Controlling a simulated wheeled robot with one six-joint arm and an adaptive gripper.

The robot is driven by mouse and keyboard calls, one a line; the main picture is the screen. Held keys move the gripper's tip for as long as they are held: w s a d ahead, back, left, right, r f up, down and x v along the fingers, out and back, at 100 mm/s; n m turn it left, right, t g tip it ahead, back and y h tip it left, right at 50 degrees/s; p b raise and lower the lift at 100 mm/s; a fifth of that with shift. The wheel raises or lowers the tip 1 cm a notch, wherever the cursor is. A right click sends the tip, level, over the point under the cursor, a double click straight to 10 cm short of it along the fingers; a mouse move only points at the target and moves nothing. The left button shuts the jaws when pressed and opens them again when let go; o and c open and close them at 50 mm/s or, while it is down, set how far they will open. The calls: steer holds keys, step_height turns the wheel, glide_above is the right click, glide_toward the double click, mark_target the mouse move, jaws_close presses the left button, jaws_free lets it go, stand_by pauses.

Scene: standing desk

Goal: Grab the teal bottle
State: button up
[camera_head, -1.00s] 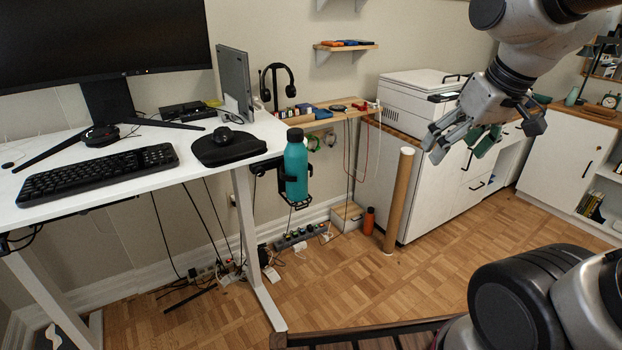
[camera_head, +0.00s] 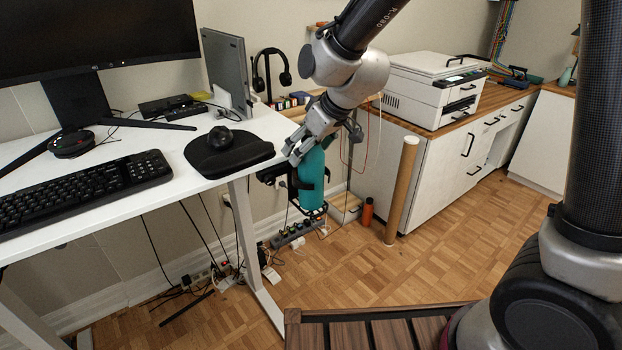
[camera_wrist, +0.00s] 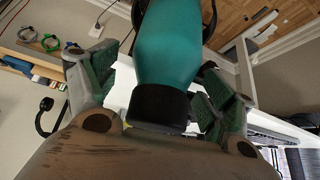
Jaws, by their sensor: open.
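The teal bottle (camera_head: 312,182) stands upright in a black holder (camera_head: 314,211) at the right edge of the white desk. In the head view my gripper (camera_head: 308,155) is at the bottle's top and hides its cap. In the wrist view the bottle (camera_wrist: 168,45) with its black cap (camera_wrist: 160,106) lies between the two green-padded fingers of my gripper (camera_wrist: 150,90). The fingers are open, one on each side of the bottle. I cannot tell whether the right finger touches it.
The white desk (camera_head: 110,200) carries a keyboard (camera_head: 85,190), a black mouse pad (camera_head: 228,152) and a monitor. Headphones (camera_head: 271,70) hang behind. A cardboard tube (camera_head: 402,190) and an orange bottle (camera_head: 367,213) stand on the floor to the right, by the printer cabinet.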

steer(key=shift+x, duration=0.8)
jaws_close()
